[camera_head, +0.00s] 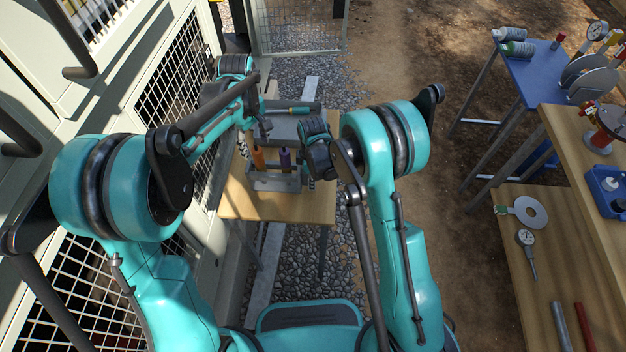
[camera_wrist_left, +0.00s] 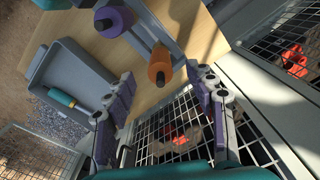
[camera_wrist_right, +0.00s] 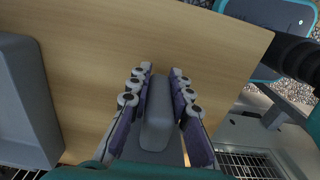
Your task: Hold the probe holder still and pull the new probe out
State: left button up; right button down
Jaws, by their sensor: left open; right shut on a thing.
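The grey probe holder (camera_head: 275,183) stands on the small wooden table, with an orange probe (camera_head: 258,158) and a purple probe (camera_head: 285,158) upright in it. The left wrist view shows the orange probe (camera_wrist_left: 160,66) just beyond my left fingertips and the purple probe (camera_wrist_left: 114,19) further off at upper left. My left gripper (camera_wrist_left: 162,82) is open and empty, with its fingers apart on the near side of the orange probe. My right gripper (camera_wrist_right: 162,75) is shut on a grey bar-like part of the holder (camera_wrist_right: 158,112). Which probe is the new one I cannot tell.
A grey tray (camera_wrist_left: 75,72) with a teal-handled tool (camera_wrist_left: 68,100) lies beside the holder on the wooden table (camera_head: 305,207). The chiller's mesh panel (camera_head: 172,75) stands close on the left. A blue table (camera_head: 530,75) and a wooden bench (camera_head: 545,275) are at the right.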

aim_at(257, 150)
pick_arm(q)
jog(key=shift+f, duration=2.35)
grip_shut()
